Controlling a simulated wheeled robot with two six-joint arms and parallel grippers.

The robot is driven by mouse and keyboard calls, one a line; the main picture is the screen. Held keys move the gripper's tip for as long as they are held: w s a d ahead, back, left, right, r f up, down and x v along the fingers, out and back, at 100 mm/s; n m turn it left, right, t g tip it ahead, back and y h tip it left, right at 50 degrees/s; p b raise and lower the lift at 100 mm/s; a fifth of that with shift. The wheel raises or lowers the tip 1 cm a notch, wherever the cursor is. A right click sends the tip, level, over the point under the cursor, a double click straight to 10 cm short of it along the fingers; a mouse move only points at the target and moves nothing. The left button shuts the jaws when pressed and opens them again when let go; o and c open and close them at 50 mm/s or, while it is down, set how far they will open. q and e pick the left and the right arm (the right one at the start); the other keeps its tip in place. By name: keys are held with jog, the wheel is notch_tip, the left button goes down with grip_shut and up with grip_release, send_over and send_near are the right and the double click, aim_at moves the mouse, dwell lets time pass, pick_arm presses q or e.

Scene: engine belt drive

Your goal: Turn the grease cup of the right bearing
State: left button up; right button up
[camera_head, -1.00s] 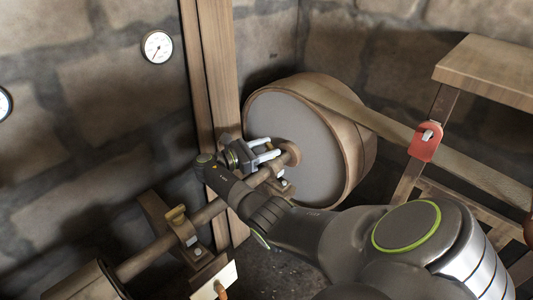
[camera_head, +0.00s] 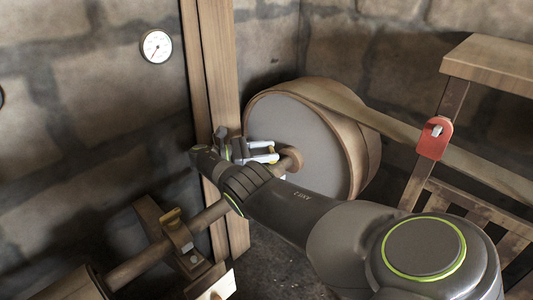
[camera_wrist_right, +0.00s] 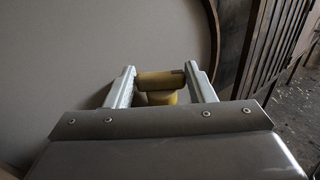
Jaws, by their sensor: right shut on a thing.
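The brass grease cup of the right bearing (camera_wrist_right: 160,80) shows in the right wrist view, with a crosswise cap on a round yellow body. My right gripper (camera_wrist_right: 162,80) is shut on its cap, one pale finger on each side. In the head view, my right gripper (camera_head: 267,152) is at the shaft's far end, close to the big pulley. My wrist and arm hide most of the right bearing there. My left gripper is not in view.
A second bearing with a brass cup (camera_head: 171,216) sits nearer on the shaft (camera_head: 209,216). The large pulley (camera_head: 297,140) carries a wide belt (camera_head: 400,134). A wooden post (camera_head: 216,80) stands behind, and a red switch box (camera_head: 435,138) hangs on the wooden frame at right.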

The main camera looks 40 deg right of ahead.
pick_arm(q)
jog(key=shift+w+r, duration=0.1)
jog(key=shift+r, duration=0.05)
pick_arm(e)
jog(key=shift+d, duration=0.1)
jog(key=o, duration=1)
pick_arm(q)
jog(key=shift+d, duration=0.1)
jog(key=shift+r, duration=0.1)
pick_arm(e)
jog(key=shift+r, duration=0.1)
jog(key=shift+r+p, duration=0.25)
jog(key=shift+p, duration=0.05)
notch_tip(320, 180, up, 5)
jog(key=p, duration=0.4)
jog(key=shift+p, duration=0.4)
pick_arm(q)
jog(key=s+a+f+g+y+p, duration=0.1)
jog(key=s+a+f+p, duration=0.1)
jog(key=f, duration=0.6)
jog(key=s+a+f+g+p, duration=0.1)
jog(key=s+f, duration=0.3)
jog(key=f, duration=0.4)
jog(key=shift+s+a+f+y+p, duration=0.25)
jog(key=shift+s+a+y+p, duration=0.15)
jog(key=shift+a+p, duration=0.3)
pick_arm(e)
jog(key=shift+r, duration=2.15)
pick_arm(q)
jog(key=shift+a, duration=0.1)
